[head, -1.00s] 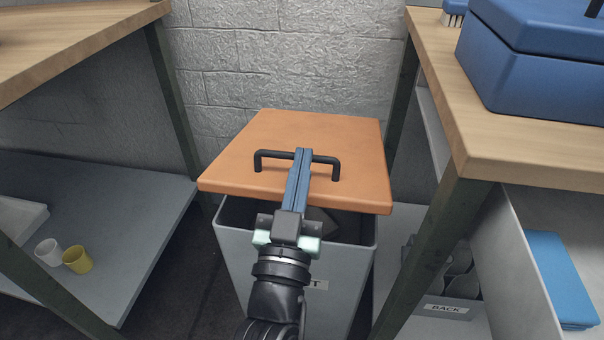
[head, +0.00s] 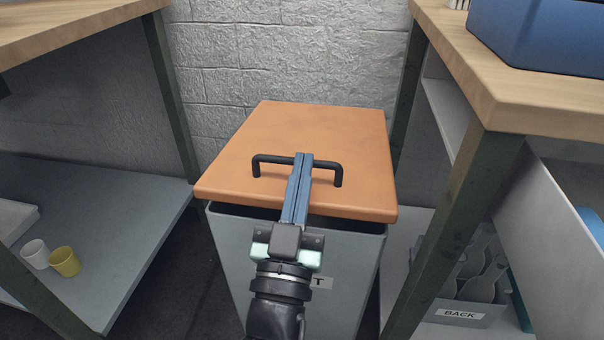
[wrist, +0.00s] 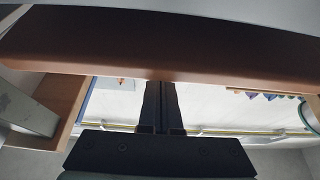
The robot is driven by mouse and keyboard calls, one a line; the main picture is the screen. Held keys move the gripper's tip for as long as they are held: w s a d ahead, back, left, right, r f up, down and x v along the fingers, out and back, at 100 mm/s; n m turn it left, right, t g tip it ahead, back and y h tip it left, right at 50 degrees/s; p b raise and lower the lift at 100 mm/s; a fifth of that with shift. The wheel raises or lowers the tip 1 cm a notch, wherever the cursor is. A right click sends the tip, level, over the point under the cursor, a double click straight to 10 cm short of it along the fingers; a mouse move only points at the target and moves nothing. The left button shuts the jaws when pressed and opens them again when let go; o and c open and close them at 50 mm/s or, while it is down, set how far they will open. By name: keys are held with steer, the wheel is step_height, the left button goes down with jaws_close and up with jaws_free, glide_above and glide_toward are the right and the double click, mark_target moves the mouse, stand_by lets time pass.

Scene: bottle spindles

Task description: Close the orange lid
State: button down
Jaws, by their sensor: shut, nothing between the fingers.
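The orange lid (head: 255,140) lies over the grey bin (head: 350,255), tilted slightly, with a narrow dark gap below its front edge. A black bar handle (head: 338,176) stands on its top. My gripper (head: 304,156) is shut and empty; its blue fingers lie across the lid's front edge and overlap the handle's middle in the head view. In the wrist view the shut fingers (wrist: 160,84) reach the lower edge of the brown-orange lid band (wrist: 130,55). I cannot tell whether the fingers touch the lid or the handle.
Workbenches stand at left (head: 70,40) and right (head: 530,100), close beside the bin. The right one carries a blue box (head: 540,40). Yellow (head: 65,262) and white (head: 35,254) cups stand on the left lower shelf. A bin labelled BACK (head: 460,314) is at lower right.

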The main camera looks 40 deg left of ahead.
steer(key=shift+s+d+f+b, duration=0.1)
steer(key=shift+s+f+b, duration=0.05)
steer(key=shift+f+b, duration=0.75)
steer(key=shift+s+d+f+b, duration=0.1)
steer(key=shift+f+b, duration=0.5)
steer(key=shift+b, duration=0.45)
steer(key=shift+f, duration=0.3)
steer(key=shift+r, duration=0.15)
